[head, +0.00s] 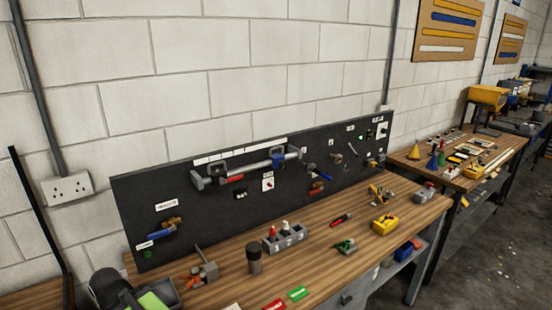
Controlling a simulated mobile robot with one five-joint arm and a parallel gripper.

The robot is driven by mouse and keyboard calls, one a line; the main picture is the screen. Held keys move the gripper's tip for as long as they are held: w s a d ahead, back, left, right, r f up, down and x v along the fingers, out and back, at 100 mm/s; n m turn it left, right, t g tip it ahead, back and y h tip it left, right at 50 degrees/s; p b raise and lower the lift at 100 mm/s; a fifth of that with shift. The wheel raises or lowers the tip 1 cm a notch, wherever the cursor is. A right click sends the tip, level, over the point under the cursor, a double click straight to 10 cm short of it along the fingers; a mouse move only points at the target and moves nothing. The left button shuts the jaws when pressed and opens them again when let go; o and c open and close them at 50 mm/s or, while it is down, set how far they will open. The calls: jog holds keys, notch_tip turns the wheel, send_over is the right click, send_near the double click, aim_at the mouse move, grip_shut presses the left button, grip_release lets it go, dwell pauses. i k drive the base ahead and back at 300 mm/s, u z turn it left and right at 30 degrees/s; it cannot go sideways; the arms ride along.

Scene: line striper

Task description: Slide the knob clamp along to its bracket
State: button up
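A dark pegboard panel (130,195) stands at the back of a wooden bench. A grey bar (248,169) runs sideways along its upper middle, with a grey block (203,178) at its left end. Grey clamp-like pieces (279,161) sit on the bar's right part, close to a grey end piece (294,153). A red part (235,179) hangs under the left half. Which piece is the knob clamp and which its bracket is too small to tell, and so is any gap between them. My gripper is not in view.
The wooden bench top (318,262) holds a grey holder with bottles (286,240), a dark cylinder (254,260), a yellow tool (385,225) and a small vise-like tool (205,270). Other tools hang on the panel. A second cluttered bench (465,182) stands to the right, with grey floor (490,245) before it.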

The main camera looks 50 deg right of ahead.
aim_at(277, 158)
jog(key=z, duration=0.15)
jog(key=k, duration=0.85)
jog(key=u, duration=2.15)
jog(key=i, duration=0.85)
jog(key=z, duration=3.8)
jog(key=i, duration=1.05)
jog(key=u, duration=0.1)
